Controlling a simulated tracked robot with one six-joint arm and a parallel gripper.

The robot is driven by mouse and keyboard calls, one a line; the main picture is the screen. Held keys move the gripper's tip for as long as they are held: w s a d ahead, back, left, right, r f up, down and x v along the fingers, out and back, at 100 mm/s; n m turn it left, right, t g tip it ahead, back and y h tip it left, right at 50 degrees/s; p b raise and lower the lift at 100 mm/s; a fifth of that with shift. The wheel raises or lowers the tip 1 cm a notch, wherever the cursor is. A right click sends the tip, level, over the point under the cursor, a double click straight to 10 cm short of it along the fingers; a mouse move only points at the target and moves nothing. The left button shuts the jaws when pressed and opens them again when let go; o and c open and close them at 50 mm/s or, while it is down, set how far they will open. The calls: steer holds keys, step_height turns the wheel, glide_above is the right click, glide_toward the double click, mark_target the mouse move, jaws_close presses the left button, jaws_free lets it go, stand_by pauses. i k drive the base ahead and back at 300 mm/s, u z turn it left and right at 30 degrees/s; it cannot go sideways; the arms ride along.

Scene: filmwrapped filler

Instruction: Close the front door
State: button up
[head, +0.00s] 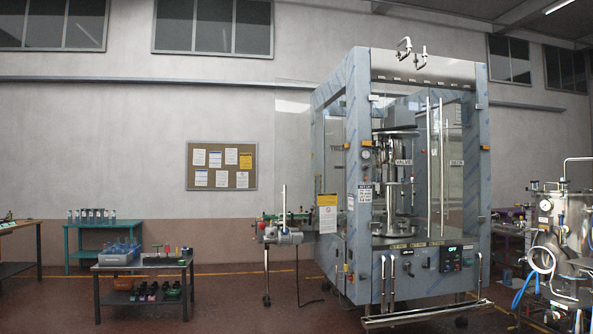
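The filler machine (361,120) stands right of centre, a tall blue-grey frame with glass panels and film-like streaks on its posts. Its front face has glass with two long upright bar handles (429,165) close together near the middle. Through the front I see the metal filling parts (398,180) marked VALVE. I cannot tell from here whether the front glass is shut. A clear pane (297,150) sticks out from the machine's left side, seemingly swung outward; which door it belongs to is unclear. My gripper is not in view.
A conveyor end (283,236) on a leg juts out at the machine's left. A low bench (145,264) with bins stands left, and a teal table (80,228) behind it. A steel tank with hoses (565,225) stands at right. A low rail (425,314) runs before the machine. The foreground floor (250,315) is clear.

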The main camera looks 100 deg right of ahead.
mark_target(328, 214)
steer(key=z, duration=3.2)
steer(key=i, duration=1.55)
steer(key=u, duration=0.25)
